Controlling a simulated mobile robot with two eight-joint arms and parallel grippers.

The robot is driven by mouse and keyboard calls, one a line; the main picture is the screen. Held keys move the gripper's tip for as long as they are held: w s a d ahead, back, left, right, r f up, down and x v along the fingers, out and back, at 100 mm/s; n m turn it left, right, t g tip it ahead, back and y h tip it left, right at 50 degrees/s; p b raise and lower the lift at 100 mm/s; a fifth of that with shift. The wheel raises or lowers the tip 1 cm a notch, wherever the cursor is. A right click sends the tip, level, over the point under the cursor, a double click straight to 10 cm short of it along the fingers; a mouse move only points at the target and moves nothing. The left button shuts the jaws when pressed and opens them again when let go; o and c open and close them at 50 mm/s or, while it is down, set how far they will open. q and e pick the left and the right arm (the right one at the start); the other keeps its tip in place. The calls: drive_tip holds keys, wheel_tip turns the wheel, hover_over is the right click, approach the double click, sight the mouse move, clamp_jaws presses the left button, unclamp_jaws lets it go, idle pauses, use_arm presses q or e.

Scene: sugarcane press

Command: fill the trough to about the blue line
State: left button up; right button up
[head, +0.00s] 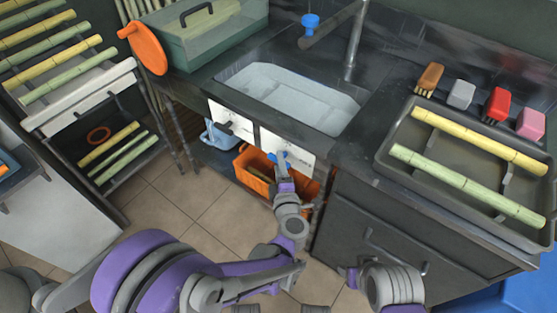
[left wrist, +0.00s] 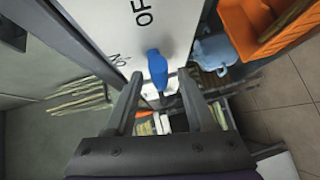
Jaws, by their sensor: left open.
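The trough (head: 262,84) is a pale basin sunk in the dark counter. Its water level is hard to read, and I cannot make out a blue line. A metal tap (head: 354,45) stands behind it, beside a blue knob (head: 310,21). A blue lever (head: 273,156) sits on a white panel (head: 300,154) below the trough; the left wrist view shows the lever (left wrist: 157,68) near printed ON and OFF marks. My left gripper (left wrist: 159,74) is open, its fingers on either side of the lever, no clear grip. It also shows in the head view (head: 286,168). My right gripper is not visible.
An orange crate (head: 250,165) and a blue watering can (head: 216,136) are under the counter. A grey tray (head: 385,150) with cane pieces and several brushes (head: 497,104) lie on the right. A green lidded box (head: 215,38) stands at the back left. Tiled floor (head: 180,190) is open at left.

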use_arm(q)
drive_tip(key=v, duration=0.9)
drive_tip(key=shift+p, duration=0.4)
drive_tip(key=shift+w+a, duration=0.1)
